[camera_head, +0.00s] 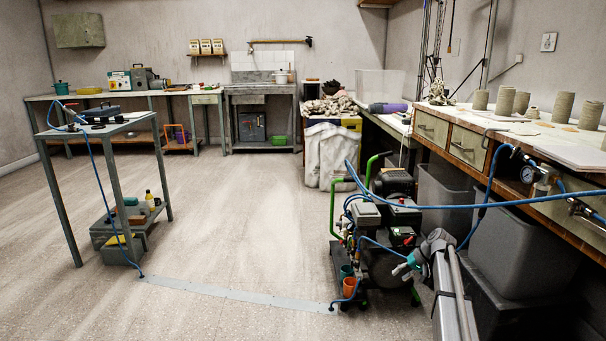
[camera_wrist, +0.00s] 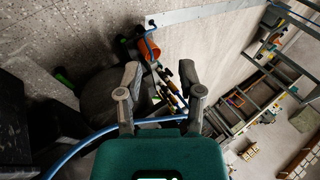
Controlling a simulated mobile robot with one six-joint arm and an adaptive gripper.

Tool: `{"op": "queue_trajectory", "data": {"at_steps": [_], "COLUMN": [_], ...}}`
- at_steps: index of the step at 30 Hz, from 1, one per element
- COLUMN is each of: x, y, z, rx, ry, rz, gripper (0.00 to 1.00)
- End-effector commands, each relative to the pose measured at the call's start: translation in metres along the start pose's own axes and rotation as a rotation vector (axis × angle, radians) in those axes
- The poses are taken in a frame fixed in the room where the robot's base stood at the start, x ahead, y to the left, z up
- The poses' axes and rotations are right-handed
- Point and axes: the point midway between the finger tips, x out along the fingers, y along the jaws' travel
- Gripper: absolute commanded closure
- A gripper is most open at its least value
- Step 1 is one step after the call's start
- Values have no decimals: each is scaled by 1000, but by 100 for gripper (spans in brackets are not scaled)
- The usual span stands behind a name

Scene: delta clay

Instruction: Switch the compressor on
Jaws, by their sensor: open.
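The compressor (camera_head: 372,215) stands on the floor right of centre in the head view, with a dark tank, green handles and blue hoses. A small red part (camera_head: 408,240) shows on its right side; I cannot tell whether it is the switch. My gripper (camera_head: 402,268) is close in front of the compressor's right side in the head view. In the wrist view my gripper (camera_wrist: 160,76) has its two grey fingers apart with nothing between them. The compressor's dark tank (camera_wrist: 98,98) lies beyond the left finger there, partly hidden by the fingers and a blue hose.
Grey bins (camera_head: 520,250) stand beneath that bench. An orange cup (camera_head: 349,287) sits at the compressor's front.

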Motion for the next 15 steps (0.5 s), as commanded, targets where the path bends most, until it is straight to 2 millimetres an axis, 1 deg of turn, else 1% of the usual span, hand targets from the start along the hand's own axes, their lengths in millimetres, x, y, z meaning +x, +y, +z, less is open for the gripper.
{"op": "queue_trajectory", "data": {"at_steps": [1, 3, 5, 6, 8, 9, 11, 12, 14, 15], "x": [-6, -8, -10, -12, -16, -18, -24, -28, -35, -39], "y": [-24, -49, -69, -81, -98, -109, -124, -134, -147, -155], "z": [25, 54, 78, 95, 119, 135, 160, 176, 200, 214], "rx": [-6, -10, -14, -17, -20, -25, -29, -34, -39, -43], "ry": [-21, -51, -76, -91, -113, -126, -144, -155, -170, -178], "rz": [24, 68, 108, 134, 176, 204, 245, 273, 316, 342], "gripper": [51, 51, 51, 51, 51, 51, 51, 51, 51, 51]}}
